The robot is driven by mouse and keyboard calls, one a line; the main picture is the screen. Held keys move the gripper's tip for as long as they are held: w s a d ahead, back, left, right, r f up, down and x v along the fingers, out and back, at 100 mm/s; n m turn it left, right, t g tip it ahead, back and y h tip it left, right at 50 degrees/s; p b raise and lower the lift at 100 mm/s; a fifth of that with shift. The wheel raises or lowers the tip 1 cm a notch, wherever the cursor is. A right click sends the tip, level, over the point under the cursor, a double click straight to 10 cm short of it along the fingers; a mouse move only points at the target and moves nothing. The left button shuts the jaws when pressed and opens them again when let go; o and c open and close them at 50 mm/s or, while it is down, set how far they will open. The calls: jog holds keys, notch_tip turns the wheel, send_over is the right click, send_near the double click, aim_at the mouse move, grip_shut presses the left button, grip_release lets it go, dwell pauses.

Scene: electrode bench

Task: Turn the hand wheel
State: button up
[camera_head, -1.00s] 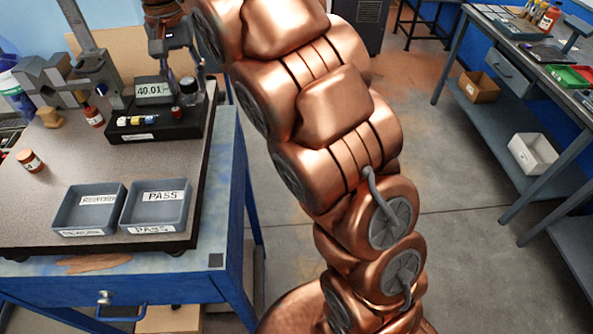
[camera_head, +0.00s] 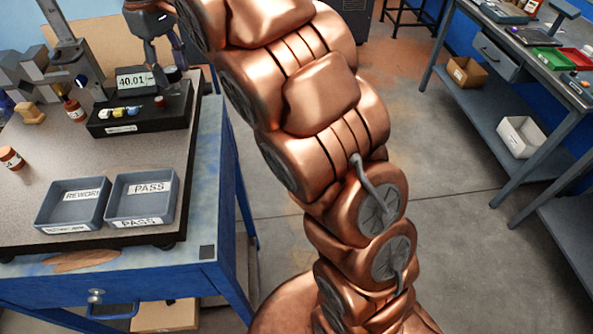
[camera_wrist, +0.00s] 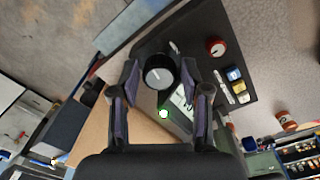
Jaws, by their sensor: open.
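The hand wheel is most likely the dark round knob with a pale grey face (camera_wrist: 158,70) on the black instrument box (camera_wrist: 235,60). In the head view this knob (camera_head: 172,74) stands beside the display (camera_head: 133,80), which reads 40.01. My gripper (camera_wrist: 161,78) is open, with one fingertip on each side of the knob in the wrist view. I cannot tell whether the fingers touch it. In the head view my gripper (camera_head: 152,30) hangs over the back of the box, partly cut off by the top edge.
A small red knob (camera_head: 159,101) and coloured buttons sit on the box front. REWORK (camera_head: 73,222) and PASS (camera_head: 140,216) trays lie nearer. Small bottles (camera_head: 12,158) and a metal stand (camera_head: 75,55) are at left. Another bench (camera_head: 490,60) is at right; the floor between is clear.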

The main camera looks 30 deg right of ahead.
aim_at(176, 71)
jog(key=n, duration=0.7)
jog(key=shift+d, duration=0.1)
jog(key=n+p, duration=0.1)
jog(key=n, duration=0.2)
jog(key=shift+r+n, duration=0.15)
jog(key=shift+n, duration=0.15)
jog(key=n+p, duration=0.2)
jog(key=n, duration=0.1)
jog(key=shift+n, duration=0.4)
jog(key=shift+w+r+b, duration=0.1)
jog(key=shift+r+b, duration=0.3)
jog(key=shift+r, duration=0.45)
notch_tip(176, 71, up, 6)
jog(key=p, duration=0.3)
jog(key=shift+s+d+f+m, duration=0.2)
jog(key=shift+s+d+m, duration=0.1)
jog(key=shift+s, duration=0.15)
jog(key=s+d+f+m, duration=0.3)
jog(key=s+f+m, duration=0.2)
jog(key=s, duration=0.4)
jog(key=s+d+f+m+g+b, duration=0.1)
jog(key=s+d+f+m, duration=0.2)
jog(key=s, duration=0.7)
jog(key=s+d+f+m, duration=0.4)
jog(key=s+f+m, duration=0.3)
jog(key=s+m, duration=0.2)
jog(key=shift+s+g+b, duration=0.15)
jog(key=shift+g+b, duration=0.15)
jog(key=shift+b, duration=0.05)
